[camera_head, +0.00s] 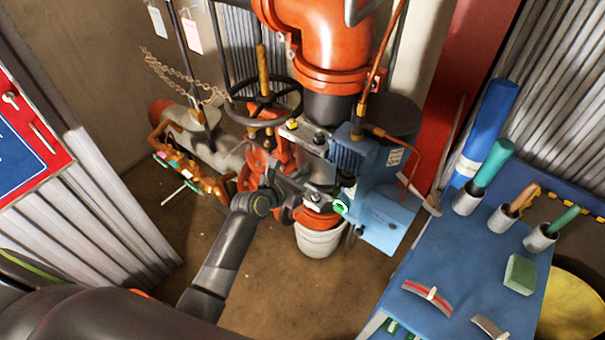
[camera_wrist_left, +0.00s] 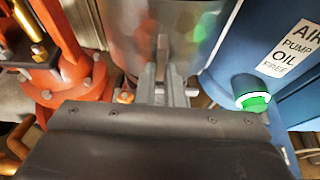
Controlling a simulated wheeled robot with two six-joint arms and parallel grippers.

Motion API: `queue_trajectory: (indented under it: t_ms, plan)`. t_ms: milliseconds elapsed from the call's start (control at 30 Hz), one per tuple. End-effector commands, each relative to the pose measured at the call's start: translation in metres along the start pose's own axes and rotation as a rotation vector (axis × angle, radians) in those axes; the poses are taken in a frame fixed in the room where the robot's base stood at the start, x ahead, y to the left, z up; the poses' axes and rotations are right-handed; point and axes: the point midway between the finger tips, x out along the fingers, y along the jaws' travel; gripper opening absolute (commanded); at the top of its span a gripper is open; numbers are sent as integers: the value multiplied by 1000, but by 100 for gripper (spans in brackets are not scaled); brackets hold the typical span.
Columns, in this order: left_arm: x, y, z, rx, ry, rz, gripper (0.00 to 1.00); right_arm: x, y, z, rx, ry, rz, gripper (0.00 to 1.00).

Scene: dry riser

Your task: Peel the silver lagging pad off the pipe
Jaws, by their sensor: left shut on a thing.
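The silver lagging pad (camera_wrist_left: 135,28) wraps the pipe as a shiny curved sheet in the wrist view. In the head view part of the pad (camera_head: 312,148) shows between the red valve and the blue pump, partly hidden by my gripper and arm. My left gripper (camera_head: 300,184) reaches in from the lower left. In the wrist view the left gripper's fingers (camera_wrist_left: 163,80) are shut on a narrow upright edge or tab at the pad's front. The pad still lies around the pipe. My right gripper is not in view.
A blue pump (camera_head: 365,165) with a green button stands close right of the gripper. A red valve with a black handwheel (camera_head: 265,98) is close left. A white bucket (camera_head: 318,240) sits below. A blue bench (camera_head: 455,260) with tools is at right. Floor is clear in front.

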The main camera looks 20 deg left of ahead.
Motion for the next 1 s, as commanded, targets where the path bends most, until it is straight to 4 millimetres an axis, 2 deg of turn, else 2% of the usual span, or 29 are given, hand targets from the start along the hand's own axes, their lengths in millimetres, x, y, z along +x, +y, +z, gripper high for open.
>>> queue_trajectory:
  t_ms: [167,1000]
  plan:
    - [-4,0,-4,-1,7,0,0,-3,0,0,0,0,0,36]
    - [-66,0,-28,0,5,0,0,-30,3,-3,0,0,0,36]
